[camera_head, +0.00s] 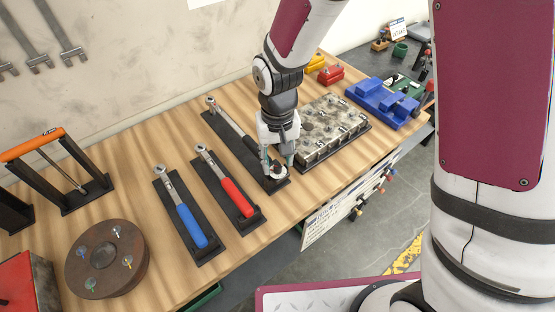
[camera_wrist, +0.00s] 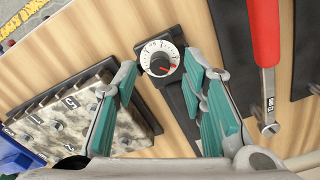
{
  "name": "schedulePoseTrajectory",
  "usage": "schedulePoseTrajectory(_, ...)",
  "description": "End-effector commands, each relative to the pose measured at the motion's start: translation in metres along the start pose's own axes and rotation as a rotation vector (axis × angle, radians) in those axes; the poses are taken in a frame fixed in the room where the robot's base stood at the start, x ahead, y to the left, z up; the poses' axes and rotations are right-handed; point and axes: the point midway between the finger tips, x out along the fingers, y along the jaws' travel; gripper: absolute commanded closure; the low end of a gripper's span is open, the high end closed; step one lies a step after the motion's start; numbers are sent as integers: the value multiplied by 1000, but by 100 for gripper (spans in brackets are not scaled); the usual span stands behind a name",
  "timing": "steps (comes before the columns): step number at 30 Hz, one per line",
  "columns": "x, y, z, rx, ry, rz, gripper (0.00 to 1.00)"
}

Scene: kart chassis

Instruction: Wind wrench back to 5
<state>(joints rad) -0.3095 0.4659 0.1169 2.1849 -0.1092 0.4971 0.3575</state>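A torque wrench lies in a black holder (camera_head: 223,130), its dark handle running under my gripper. At its near end is a white dial (camera_wrist: 147,52) with a black knob (camera_wrist: 159,64) and a red pointer mark. The mark points to the lower right in the wrist view; the figures are too small to read surely. The white dial also shows in the head view (camera_head: 279,171). My gripper (camera_head: 278,164) points down at the dial. In the wrist view its teal fingers (camera_wrist: 160,72) are spread to either side of the dial; I cannot tell whether they touch it.
A red-handled wrench (camera_head: 235,196) and a blue-handled wrench (camera_head: 190,224) lie in holders to the left. A metal engine block (camera_head: 330,130) stands close on the right. A round brown disc (camera_head: 105,257) is at lower left. Blue parts (camera_head: 382,102) lie farther right.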

Motion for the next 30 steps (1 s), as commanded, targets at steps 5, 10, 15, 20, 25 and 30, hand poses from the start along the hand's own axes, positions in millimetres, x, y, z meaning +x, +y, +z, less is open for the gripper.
schedulePoseTrajectory(5, 16, 0, 0, -1, -1, 1, 62)
schedulePoseTrajectory(10, 20, 0, 0, -1, 1, 0, 62)
schedulePoseTrajectory(15, 20, 0, 0, -1, 2, 0, 62)
schedulePoseTrajectory(20, 20, 0, 0, -1, 1, 0, 91)
schedulePoseTrajectory(25, 20, 0, 0, -1, 1, 0, 100)
schedulePoseTrajectory(30, 20, 0, 0, -12, 2, 0, 100)
